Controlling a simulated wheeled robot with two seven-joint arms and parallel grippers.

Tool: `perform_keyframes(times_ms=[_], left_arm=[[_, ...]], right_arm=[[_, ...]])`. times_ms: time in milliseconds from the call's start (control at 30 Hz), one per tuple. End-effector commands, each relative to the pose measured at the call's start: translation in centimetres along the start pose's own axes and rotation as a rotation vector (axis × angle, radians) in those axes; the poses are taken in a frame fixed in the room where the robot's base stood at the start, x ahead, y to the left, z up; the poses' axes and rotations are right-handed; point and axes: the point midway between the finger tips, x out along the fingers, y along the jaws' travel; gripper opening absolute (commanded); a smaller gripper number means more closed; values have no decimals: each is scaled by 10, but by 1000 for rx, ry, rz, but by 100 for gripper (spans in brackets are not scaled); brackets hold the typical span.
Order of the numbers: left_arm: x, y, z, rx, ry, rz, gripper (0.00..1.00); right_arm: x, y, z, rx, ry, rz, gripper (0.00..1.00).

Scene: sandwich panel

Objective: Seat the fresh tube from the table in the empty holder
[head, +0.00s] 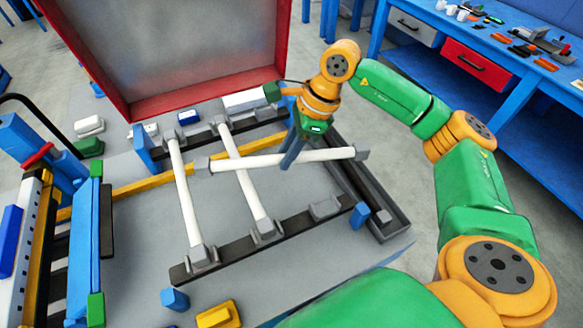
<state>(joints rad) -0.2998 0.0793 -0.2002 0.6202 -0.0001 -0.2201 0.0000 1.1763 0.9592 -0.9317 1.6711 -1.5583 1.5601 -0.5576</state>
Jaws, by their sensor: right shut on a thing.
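My right gripper (290,155) is shut around the middle of a white tube (325,155) with grey end caps. It holds the tube crosswise above the grey panel, over the upper part of a second tube. Two white tubes, one at the left (184,195) and one in the middle (244,182), span the back and front dark rails. The empty holder's front socket (325,208) shows on the front rail, right of the middle tube. Its back socket cannot be made out clearly near my gripper. My left gripper is out of view.
A red-framed grey lid (180,50) stands open behind the panel. A dark tray (392,222) lies along the right edge. Blue blocks and a yellow block (218,315) sit near the front. A blue workbench (520,110) stands at the right.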

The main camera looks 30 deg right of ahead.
Motion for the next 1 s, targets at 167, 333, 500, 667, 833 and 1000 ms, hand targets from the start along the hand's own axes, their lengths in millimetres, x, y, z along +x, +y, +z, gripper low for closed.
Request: perform_keyframes(times_ms=[167, 333, 500, 667, 833, 1000], left_arm=[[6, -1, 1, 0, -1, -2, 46], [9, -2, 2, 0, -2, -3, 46], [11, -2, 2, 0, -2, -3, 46], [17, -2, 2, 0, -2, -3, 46], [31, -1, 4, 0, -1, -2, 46], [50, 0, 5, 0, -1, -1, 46]], right_arm=[[-3, -30, -5, 491, -1, -208, 0], [-12, -56, -8, 920, -2, -385, 0], [-18, -68, -12, 1140, 2, -474, 0], [-12, -68, -15, 1164, 3, -481, 0], [6, -68, -23, 1163, 5, -481, 0], [27, -68, -32, 1162, 4, -480, 0]])
